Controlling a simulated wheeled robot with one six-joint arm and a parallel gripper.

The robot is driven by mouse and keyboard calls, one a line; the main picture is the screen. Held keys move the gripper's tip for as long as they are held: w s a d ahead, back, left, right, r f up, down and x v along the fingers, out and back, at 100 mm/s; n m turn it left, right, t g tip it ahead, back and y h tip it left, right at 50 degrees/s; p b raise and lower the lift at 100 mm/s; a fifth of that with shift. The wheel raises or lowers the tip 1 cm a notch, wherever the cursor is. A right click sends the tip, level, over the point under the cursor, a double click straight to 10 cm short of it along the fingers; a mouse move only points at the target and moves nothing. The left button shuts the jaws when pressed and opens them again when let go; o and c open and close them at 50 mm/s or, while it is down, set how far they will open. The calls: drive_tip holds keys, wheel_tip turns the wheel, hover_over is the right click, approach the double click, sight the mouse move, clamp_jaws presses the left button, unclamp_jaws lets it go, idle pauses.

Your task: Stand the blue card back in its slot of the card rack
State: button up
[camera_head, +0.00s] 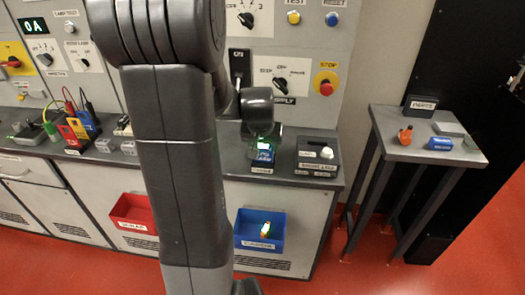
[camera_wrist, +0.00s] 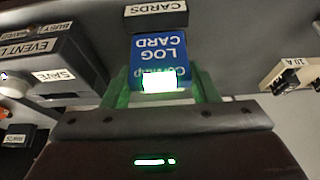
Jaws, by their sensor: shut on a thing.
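The blue card (camera_head: 264,156) shows just below my gripper (camera_head: 262,142) over the right part of the bench in the head view. In the wrist view the blue card (camera_wrist: 160,50), lettered LOG CARD, reads upside down between the two green-lit fingers of my gripper (camera_wrist: 160,88). The gripper is shut on it, and a bright glare covers its near end. A dark block labelled CARDS (camera_wrist: 156,14), which looks like part of the card rack, is at the card's far end. The slot is hidden, and I cannot tell whether the card is in it.
A dark box with a white knob (camera_head: 320,152) stands right of the card on the bench. A control panel with a yellow-backed stop button (camera_head: 326,83) rises behind. A blue bin (camera_head: 260,230) and a red bin (camera_head: 133,212) are below. A side table (camera_head: 420,155) stands right.

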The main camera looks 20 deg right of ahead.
drive_tip(key=shift+f, duration=1.1)
drive_tip(key=shift+f, duration=0.15)
drive_tip(key=o, duration=1.1)
drive_tip(key=shift+c, duration=0.2)
drive_tip(key=shift+r, duration=0.35)
drive_tip(key=v, duration=1.1)
drive_tip(key=shift+r, duration=0.3)
drive_tip(key=shift+s+a, duration=0.1)
drive_tip(key=shift+a, duration=0.05)
